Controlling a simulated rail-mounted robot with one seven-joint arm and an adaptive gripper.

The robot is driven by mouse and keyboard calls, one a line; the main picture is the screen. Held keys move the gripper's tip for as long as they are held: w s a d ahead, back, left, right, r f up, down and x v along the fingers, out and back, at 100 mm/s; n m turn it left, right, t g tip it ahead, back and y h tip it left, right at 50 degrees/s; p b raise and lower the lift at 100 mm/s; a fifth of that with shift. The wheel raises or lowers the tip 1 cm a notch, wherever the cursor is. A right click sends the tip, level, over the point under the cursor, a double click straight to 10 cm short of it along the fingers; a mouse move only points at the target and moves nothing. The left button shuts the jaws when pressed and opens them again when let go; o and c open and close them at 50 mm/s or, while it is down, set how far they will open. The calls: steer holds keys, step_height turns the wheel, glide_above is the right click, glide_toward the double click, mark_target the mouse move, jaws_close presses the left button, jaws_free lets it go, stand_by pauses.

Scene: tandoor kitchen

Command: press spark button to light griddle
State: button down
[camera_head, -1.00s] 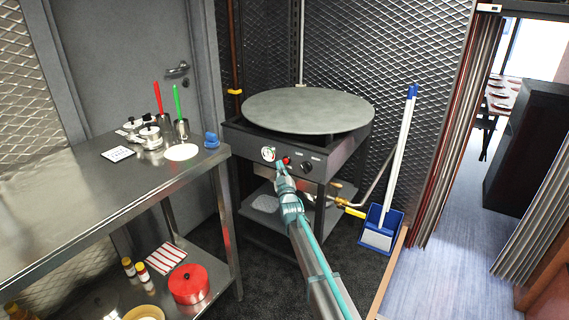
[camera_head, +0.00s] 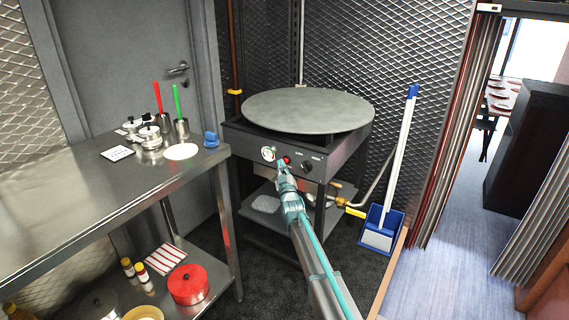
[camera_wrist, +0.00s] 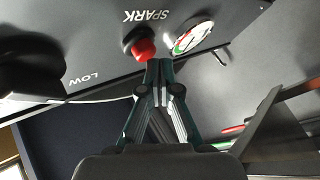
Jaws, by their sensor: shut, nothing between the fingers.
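The griddle (camera_head: 307,110) is a round grey plate on a dark stand with a front control panel. The red spark button (camera_head: 287,160) sits on that panel, between the gauge and a black knob. In the wrist view the red button (camera_wrist: 143,49) shows beside the word SPARK. My gripper (camera_head: 283,167) is shut and empty, pointing at the panel just below the button. In the wrist view its fingertips (camera_wrist: 159,65) are together and overlap the button's edge; I cannot tell whether they touch it.
A round gauge (camera_head: 268,153) is left of the button, and a black knob (camera_head: 306,166) is right of it. A steel table (camera_head: 110,190) stands at left. A blue dustpan with a broom (camera_head: 380,232) stands at right. A gas pipe (camera_head: 370,183) runs beside the stand.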

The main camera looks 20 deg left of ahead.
steer(key=shift+w+d, duration=0.1)
steer(key=shift+w, duration=0.4)
stand_by(0.5)
steer(key=shift+s+b, duration=0.2)
steer(key=shift+b, duration=0.15)
steer(key=shift+s+b, duration=0.3)
steer(key=shift+s, duration=0.4)
steer(key=s, duration=0.2)
steer(key=s+a+b, duration=0.1)
steer(key=s, duration=0.2)
steer(key=shift+a, duration=0.1)
steer(key=shift+f, duration=0.1)
stand_by(0.8)
